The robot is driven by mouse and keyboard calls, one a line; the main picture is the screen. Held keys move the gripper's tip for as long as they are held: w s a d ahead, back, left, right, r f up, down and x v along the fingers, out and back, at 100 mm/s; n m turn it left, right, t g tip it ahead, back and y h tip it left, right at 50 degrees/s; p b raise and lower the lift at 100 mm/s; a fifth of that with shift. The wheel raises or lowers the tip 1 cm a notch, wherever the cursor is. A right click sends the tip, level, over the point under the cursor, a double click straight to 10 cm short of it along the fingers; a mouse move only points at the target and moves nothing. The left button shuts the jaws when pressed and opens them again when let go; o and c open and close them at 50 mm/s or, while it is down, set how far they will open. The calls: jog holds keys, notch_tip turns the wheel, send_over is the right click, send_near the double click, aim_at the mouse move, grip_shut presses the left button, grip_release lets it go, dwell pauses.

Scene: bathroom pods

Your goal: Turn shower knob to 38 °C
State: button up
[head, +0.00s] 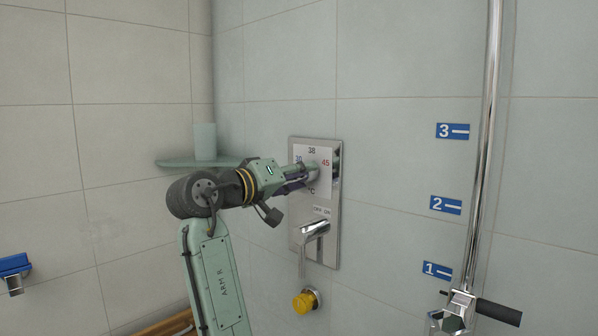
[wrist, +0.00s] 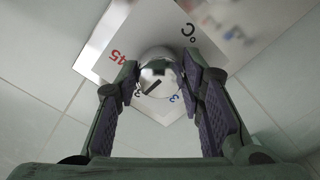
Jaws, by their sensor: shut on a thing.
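The shower knob (wrist: 158,75) is round and shiny, on a steel wall panel (head: 331,231) with a white dial face. In the head view the dial shows 38 at the top, 30 at the left, a red 45 at the right and °C below. My gripper (head: 313,172) is at the dial and covers most of the knob there. In the wrist view my gripper (wrist: 163,92) has its purple-padded fingers on both sides of the knob, shut on it. A short dark line shows on the knob's face, slanting to lower left; which number it points to is unclear.
Below the dial, an OFF/ON lever (head: 313,230) and a yellow knob (head: 305,301) stick out. A chrome rail (head: 484,150) with a shower holder (head: 460,307) stands right. A corner shelf (head: 190,162) with a cup (head: 205,141) is behind my arm.

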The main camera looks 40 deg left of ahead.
jog(key=shift+n, duration=0.4)
jog(key=o, duration=1.1)
jog(key=shift+o, duration=0.2)
jog(key=shift+s, duration=0.1)
jog(key=s, duration=1.2)
jog(key=shift+a+r, duration=0.15)
jog(key=shift+a, duration=0.25)
jog(key=shift+w+a, duration=0.1)
jog(key=shift+w, duration=0.05)
